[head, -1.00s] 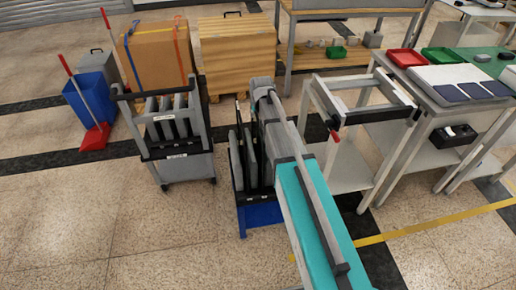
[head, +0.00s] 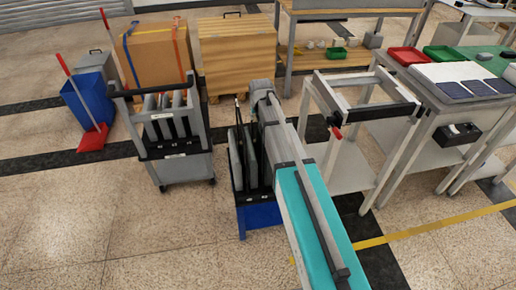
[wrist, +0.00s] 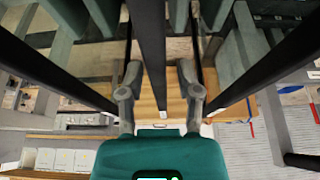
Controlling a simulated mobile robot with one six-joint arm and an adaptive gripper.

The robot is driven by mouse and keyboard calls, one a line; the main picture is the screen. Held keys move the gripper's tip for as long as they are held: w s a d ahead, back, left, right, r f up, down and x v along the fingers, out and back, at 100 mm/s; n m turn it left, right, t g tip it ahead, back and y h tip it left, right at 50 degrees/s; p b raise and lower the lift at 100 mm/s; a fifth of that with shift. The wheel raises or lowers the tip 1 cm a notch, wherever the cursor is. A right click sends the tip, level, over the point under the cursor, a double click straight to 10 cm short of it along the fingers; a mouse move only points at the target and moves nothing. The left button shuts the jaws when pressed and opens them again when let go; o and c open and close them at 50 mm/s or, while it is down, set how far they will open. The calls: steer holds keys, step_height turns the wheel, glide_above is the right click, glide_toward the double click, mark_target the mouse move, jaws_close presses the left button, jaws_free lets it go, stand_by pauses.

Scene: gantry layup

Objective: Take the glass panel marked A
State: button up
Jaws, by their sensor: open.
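A low rack on a blue base (head: 260,215) holds upright dark panels (head: 236,162), just left of my arm in the head view. No letter A can be read on any panel, so I cannot tell which is marked A. A grey cart (head: 187,168) further left also holds several upright grey panels (head: 163,125). My gripper (wrist: 160,76) shows in the wrist view with its fingers apart. A dark upright bar or panel edge (wrist: 150,40) runs between the fingers in that view; whether they touch it is unclear. My arm hides the gripper in the head view.
A blue bin (head: 88,100) and red dustpan (head: 93,138) stand at left, with a cardboard box (head: 158,60) and wooden crate (head: 238,55) behind. A grey frame stand (head: 350,180) and worktable (head: 440,95) stand right. The front left floor is clear.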

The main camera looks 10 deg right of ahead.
steer(key=shift+w+f+b, duration=0.2)
steer(key=shift+f+b, duration=0.1)
steer(key=shift+f, duration=0.3)
steer(key=shift+f, duration=0.2)
stand_by(0.8)
jaws_close()
stand_by(0.5)
